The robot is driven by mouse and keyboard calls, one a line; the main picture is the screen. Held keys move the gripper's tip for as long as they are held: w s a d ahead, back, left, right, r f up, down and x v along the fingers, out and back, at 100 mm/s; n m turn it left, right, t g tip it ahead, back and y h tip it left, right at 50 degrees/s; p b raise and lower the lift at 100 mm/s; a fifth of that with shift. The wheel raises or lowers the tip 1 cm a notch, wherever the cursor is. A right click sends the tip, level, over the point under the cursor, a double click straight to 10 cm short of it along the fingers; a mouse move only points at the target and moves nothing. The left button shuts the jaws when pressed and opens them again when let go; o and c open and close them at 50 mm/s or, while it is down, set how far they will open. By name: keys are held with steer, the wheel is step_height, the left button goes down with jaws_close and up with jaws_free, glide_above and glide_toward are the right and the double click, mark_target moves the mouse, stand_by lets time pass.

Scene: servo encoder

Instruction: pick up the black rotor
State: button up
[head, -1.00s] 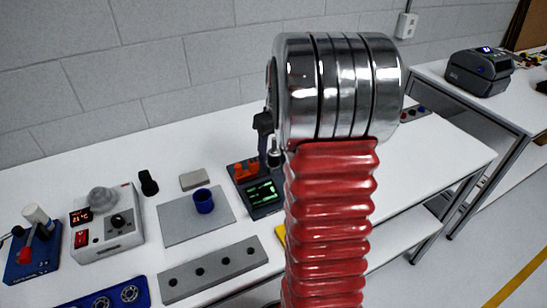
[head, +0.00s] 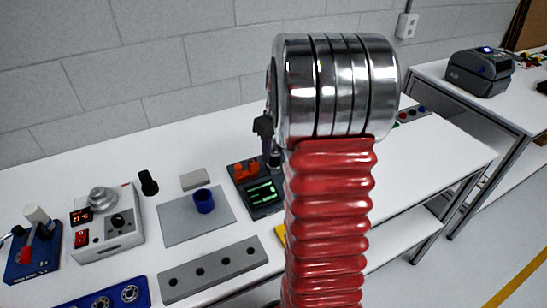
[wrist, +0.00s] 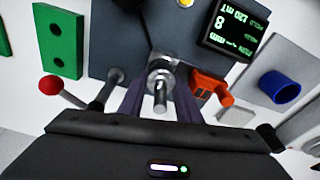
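A small black upright piece (head: 148,183) stands on the bench left of the grey block in the head view. It looks like the black rotor, and its edge shows at the right of the wrist view (wrist: 270,137). My gripper (head: 264,127) is over the dark fixture (head: 257,190) with the lit display. In the wrist view my gripper (wrist: 159,100) is open, its dark fingers on either side of a silver shaft (wrist: 159,80). I cannot tell whether they touch it, or what lies under the shaft. My arm hides part of the fixture in the head view.
An orange clamp (head: 245,172) is on the fixture, close to my fingers. A blue cup (head: 204,201) stands on a grey plate (head: 175,223). A grey bar with holes (head: 213,269), a control box (head: 107,228) and a blue box with levers (head: 35,252) are to the left.

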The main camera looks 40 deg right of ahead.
jaws_close()
steer(key=shift+r, duration=0.15)
step_height(320, 180, up, 9)
steer(key=shift+f, duration=0.1)
steer(key=shift+r, duration=0.55)
stand_by(0.7)
